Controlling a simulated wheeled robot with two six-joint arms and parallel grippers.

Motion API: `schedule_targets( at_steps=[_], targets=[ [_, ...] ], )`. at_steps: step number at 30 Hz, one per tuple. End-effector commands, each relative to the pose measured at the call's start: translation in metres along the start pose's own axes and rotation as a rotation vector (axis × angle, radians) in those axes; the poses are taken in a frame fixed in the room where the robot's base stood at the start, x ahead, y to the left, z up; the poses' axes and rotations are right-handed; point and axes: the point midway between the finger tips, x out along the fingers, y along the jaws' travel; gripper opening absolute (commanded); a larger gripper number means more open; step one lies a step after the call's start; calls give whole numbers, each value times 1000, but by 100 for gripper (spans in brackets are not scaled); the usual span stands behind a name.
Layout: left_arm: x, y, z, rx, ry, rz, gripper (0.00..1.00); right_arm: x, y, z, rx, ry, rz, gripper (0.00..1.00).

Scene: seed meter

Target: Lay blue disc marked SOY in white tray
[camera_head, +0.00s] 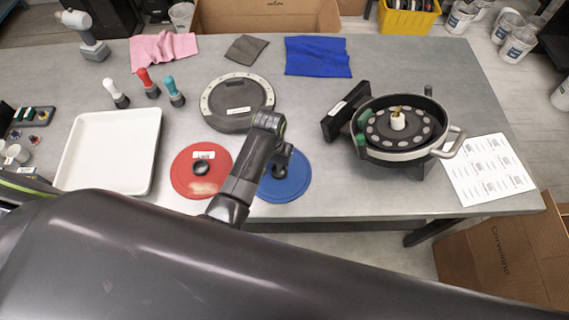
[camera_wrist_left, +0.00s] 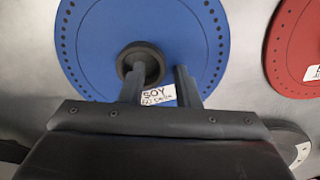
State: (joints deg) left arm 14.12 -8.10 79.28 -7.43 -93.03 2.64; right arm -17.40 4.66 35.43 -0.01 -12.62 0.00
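The blue disc (camera_head: 293,185) lies flat on the grey table beside the red disc, partly hidden by my arm. In the left wrist view the blue disc (camera_wrist_left: 95,45) shows a ring of small holes, a black centre knob (camera_wrist_left: 140,62) and a white label reading SOY. My left gripper (camera_head: 283,158) is over the disc near its knob. In the left wrist view its two fingers (camera_wrist_left: 158,82) are apart, with the knob close to their tips; contact cannot be told. The white tray (camera_head: 112,150) stands empty at the left of the table. My right gripper is not seen.
A red disc (camera_head: 188,182) lies between tray and blue disc. A round grey lid (camera_head: 237,108) lies behind it. Three coloured-top bottles (camera_head: 147,84) stand behind the tray. The seed meter housing (camera_head: 400,128) and a printed sheet (camera_head: 487,170) are at the right.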

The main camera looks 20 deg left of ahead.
Motion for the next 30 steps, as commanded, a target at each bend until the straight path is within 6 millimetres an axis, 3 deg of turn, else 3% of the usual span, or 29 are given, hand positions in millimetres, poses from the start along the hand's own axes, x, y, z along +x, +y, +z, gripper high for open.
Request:
schedule_targets(
  at_steps=[4, 8, 15, 30],
  targets=[
    [3, -1, 3, -1, -1, -1, 29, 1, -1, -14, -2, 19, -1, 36],
    [3, -1, 3, -1, -1, -1, 28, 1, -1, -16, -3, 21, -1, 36],
    [3, -1, 2, 0, -1, -1, 0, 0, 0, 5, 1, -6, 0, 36],
    [2, -1, 2, 0, -1, 0, 0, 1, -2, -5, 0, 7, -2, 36]
  ],
)
